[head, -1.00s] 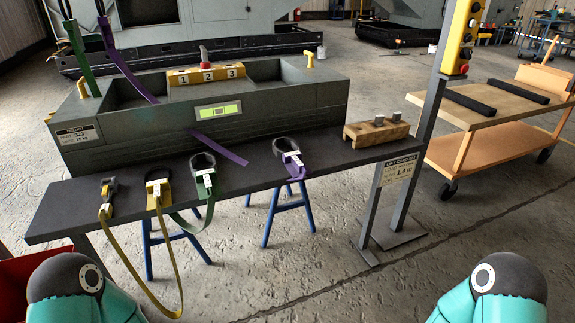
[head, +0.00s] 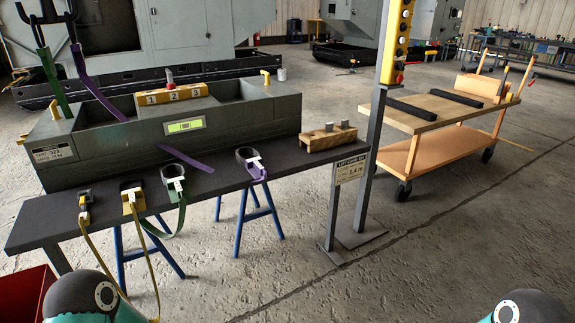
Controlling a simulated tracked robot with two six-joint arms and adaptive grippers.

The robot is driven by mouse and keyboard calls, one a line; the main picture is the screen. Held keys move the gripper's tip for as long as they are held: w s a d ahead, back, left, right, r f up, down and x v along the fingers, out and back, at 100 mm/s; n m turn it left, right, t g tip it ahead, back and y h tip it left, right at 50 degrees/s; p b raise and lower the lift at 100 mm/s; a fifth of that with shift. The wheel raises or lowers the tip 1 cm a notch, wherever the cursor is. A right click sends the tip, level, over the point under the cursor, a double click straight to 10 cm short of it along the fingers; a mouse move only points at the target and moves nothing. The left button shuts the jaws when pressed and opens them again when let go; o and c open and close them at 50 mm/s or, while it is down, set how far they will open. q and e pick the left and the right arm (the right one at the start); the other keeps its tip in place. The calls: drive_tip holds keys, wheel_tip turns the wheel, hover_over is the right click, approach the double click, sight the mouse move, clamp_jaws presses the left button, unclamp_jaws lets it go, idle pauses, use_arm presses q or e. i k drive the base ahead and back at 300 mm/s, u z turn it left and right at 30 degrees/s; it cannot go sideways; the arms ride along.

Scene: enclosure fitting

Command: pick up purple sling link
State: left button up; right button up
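The purple sling link (head: 257,166) lies near the front edge of the dark bench (head: 222,184), right of the middle. It shows a dark ring, a white tag and a short purple strap over the edge. Another purple strap (head: 100,87) runs from an overhead hook into the grey enclosure (head: 100,145), and a purple strap end (head: 186,156) lies in front of it. Whether these join is hidden. Neither of my grippers is in view; only rounded arm parts show at the bottom corners.
A green-strapped link (head: 174,183), a yellow-strapped link (head: 131,196) and a small dark-and-yellow link (head: 85,204) lie to the left. A wooden block (head: 326,138) sits right. The control post (head: 378,130) stands beyond the bench, before a wooden cart (head: 440,103). Open floor lies right.

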sight(77, 49)
drive_tip(key=z, duration=0.8)
drive_tip(key=i, duration=0.85)
drive_tip(key=u, duration=1.4)
